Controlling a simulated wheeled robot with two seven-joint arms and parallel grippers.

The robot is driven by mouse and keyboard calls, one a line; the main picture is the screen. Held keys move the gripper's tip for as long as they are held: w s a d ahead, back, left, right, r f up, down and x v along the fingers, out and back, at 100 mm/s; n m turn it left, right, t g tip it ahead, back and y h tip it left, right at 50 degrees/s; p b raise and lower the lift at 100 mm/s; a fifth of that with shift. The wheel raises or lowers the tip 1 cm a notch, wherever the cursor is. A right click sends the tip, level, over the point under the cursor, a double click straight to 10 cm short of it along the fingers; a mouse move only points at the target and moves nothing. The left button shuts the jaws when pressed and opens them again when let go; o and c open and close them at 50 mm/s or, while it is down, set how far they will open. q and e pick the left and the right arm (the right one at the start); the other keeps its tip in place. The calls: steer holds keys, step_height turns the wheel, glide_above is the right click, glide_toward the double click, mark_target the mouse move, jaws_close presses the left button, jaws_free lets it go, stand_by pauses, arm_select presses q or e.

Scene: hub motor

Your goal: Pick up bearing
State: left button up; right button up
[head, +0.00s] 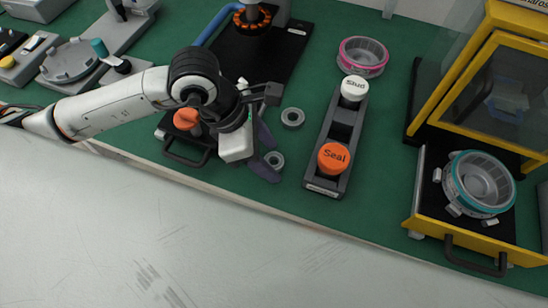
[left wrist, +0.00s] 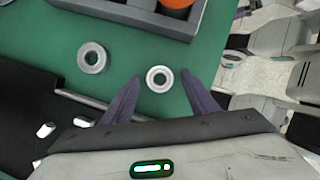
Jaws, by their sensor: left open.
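Two small grey ring-shaped bearings lie flat on the green mat. One bearing (head: 274,154) is nearer the table's front edge; in the left wrist view this bearing (left wrist: 149,77) shows just ahead of and between the fingertips. The other bearing (head: 285,120) lies farther back, and in the left wrist view it (left wrist: 82,58) is left of the fingers. My left gripper (head: 276,165) is open, with dark fingers pointing down toward the nearer bearing; it also shows in the left wrist view (left wrist: 160,75). Nothing is held. My right gripper is out of view.
A dark tray (head: 323,187) with a white Stud cap (head: 354,88) and an orange Seal cap (head: 333,158) stands right of the bearings. A pink-rimmed ring (head: 362,68) lies behind. A yellow-framed machine (head: 430,220) holds a teal-rimmed hub (head: 480,182) at right.

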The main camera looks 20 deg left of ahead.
arm_select(q)
steer(key=c, duration=1.3)
steer(key=shift+r, duration=0.1)
